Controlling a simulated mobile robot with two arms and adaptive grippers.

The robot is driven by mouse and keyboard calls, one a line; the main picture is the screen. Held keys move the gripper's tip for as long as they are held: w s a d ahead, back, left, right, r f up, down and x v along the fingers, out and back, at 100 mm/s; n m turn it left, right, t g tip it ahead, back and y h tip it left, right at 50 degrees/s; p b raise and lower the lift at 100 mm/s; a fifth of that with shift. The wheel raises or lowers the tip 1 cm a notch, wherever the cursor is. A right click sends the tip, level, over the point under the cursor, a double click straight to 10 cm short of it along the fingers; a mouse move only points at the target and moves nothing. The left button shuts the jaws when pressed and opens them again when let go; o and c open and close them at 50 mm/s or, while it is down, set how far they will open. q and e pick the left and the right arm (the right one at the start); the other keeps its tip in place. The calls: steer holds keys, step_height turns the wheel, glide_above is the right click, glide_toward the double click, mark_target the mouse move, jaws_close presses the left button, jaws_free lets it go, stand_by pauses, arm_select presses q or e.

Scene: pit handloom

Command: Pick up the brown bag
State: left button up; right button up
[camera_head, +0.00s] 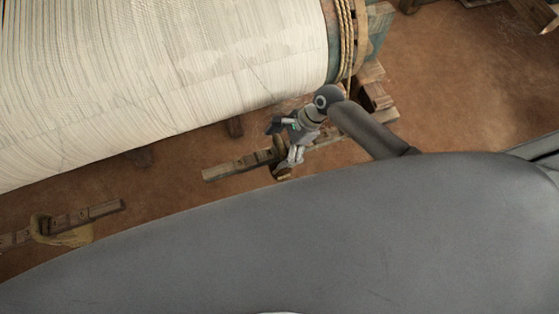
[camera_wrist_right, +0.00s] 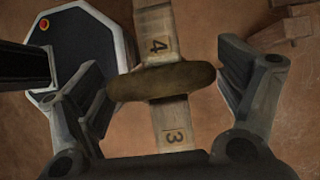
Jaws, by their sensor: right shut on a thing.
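The brown bag (camera_wrist_right: 162,82) shows in the right wrist view as a rounded, dark brown bundle, lying crosswise between the two fingers. My right gripper (camera_wrist_right: 164,84) is shut on it, with a finger at each end of the bundle. In the head view my right gripper (camera_head: 288,157) is at the wooden bar below the loom roll, and the bag is small and partly hidden there. I cannot tell whether the bag touches the bar. My left gripper is not in view.
A wooden bar (camera_wrist_right: 172,124) marked 4 and 3 runs behind the bag. A large roll of pale threads (camera_head: 160,70) fills the upper left. A second bar (camera_head: 95,212) with a tan bag (camera_head: 70,236) lies at lower left. Bare brown floor (camera_head: 460,85) is at right.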

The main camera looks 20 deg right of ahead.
mark_target(277, 145)
steer(key=shift+s+f, duration=0.1)
steer(key=shift+s, duration=0.1)
steer(key=c, duration=0.5)
steer(key=shift+a, duration=0.1)
steer(key=shift+c, duration=0.9)
steer(key=shift+r, duration=0.25)
steer(key=shift+w+r+p, duration=0.15)
steer(key=shift+r, duration=0.7)
steer(key=shift+w+r+p, duration=0.1)
steer(key=shift+r+p, duration=0.05)
steer(key=shift+r, duration=0.65)
steer(key=s, duration=1.8)
steer(key=shift+d, duration=0.3)
